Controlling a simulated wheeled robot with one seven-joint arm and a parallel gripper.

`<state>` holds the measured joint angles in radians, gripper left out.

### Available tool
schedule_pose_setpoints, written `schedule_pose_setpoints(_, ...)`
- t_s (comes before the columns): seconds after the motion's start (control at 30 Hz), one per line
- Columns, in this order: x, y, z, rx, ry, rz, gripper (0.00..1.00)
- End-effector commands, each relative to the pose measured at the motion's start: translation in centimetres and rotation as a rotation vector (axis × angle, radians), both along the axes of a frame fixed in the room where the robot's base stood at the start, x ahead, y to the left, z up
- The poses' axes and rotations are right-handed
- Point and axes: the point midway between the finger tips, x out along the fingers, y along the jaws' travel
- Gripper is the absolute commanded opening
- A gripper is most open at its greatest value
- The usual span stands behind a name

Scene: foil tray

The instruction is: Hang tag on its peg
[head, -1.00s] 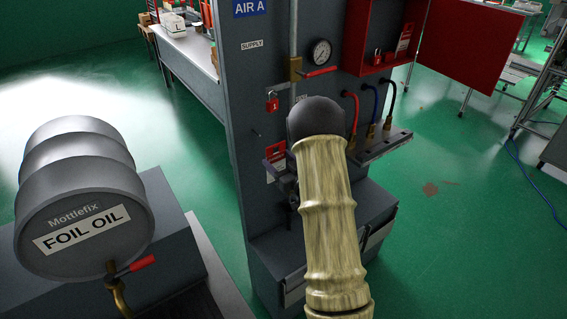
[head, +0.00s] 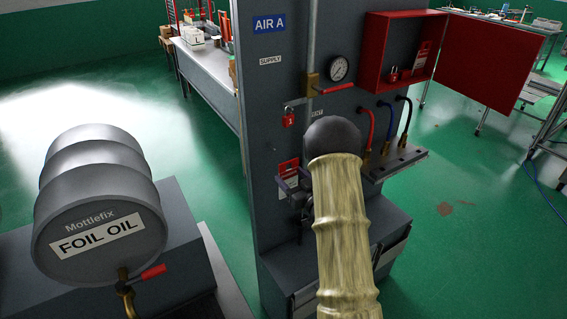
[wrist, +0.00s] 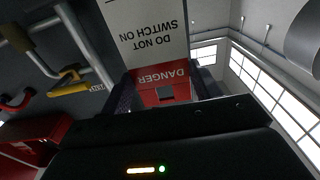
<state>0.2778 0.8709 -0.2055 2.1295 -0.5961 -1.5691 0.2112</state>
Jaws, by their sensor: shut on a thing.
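The tag is red and white and reads "DANGER DO NOT SWITCH ON", upside down in the wrist view (wrist: 150,30). My gripper (wrist: 166,92) is shut on its red end. In the head view the tag (head: 288,166) shows its red part just in front of the grey panel, with my gripper (head: 292,186) partly hidden behind my arm. A small thin peg (head: 274,149) sticks out of the panel, up and left of the tag. The tag appears apart from the peg; the depth between them is unclear.
A red padlock (head: 289,119) hangs above the tag, by the valve with a red handle (head: 338,88). Hoses (head: 368,128) and a shelf (head: 398,163) are to the right. A red cabinet (head: 392,50) stands open. An oil drum (head: 98,205) is at left.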

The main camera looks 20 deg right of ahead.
Motion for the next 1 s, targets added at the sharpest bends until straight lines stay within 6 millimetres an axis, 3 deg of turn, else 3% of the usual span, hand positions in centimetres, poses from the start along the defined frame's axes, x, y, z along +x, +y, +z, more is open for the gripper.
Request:
schedule_pose_setpoints(0.17, -1.0, 1.6, -5.0, 0.009, 0.009, 0.010, 0.38)
schedule_pose_setpoints(0.3, -2.5, 3.8, -9.8, 0.013, 0.010, 0.017, 0.38)
schedule_pose_setpoints(0.5, -5.2, 7.6, -15.3, 0.015, 0.009, 0.000, 0.38)
schedule_pose_setpoints(0.7, -7.6, 11.0, -18.3, 0.018, 0.008, -0.073, 0.38)
schedule_pose_setpoints(1.0, -9.0, 13.1, -18.7, 0.007, 0.002, -0.197, 0.38)
